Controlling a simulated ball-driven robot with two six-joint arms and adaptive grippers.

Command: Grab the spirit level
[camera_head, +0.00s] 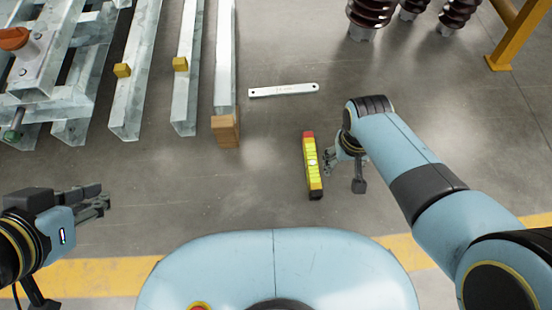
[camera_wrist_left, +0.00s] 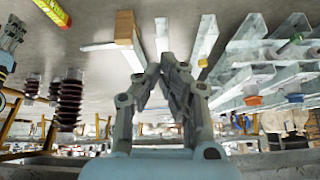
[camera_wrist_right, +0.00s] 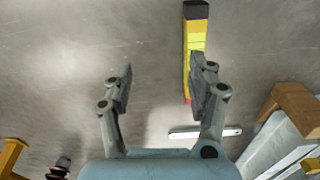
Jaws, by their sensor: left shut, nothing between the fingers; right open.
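The spirit level (camera_head: 312,173) is a yellow bar with a red end and a black end, lying on the grey floor in the middle of the head view. My right gripper (camera_head: 333,160) is open just to the right of it. In the right wrist view the open gripper (camera_wrist_right: 162,72) is empty, and one finger overlaps the level (camera_wrist_right: 195,38), hiding part of it; I cannot tell if they touch. My left gripper (camera_head: 104,202) is shut and empty at the far left. The left wrist view shows its closed fingers (camera_wrist_left: 162,66) and the level's end (camera_wrist_left: 52,11).
A flat silver bar (camera_head: 283,90) lies beyond the level. Galvanized steel beams (camera_head: 186,85) lie at the upper left, one ending at a wooden block (camera_head: 226,131). Brown ribbed insulators (camera_head: 371,13) and a yellow frame (camera_head: 515,40) stand at the upper right. Floor left of the level is clear.

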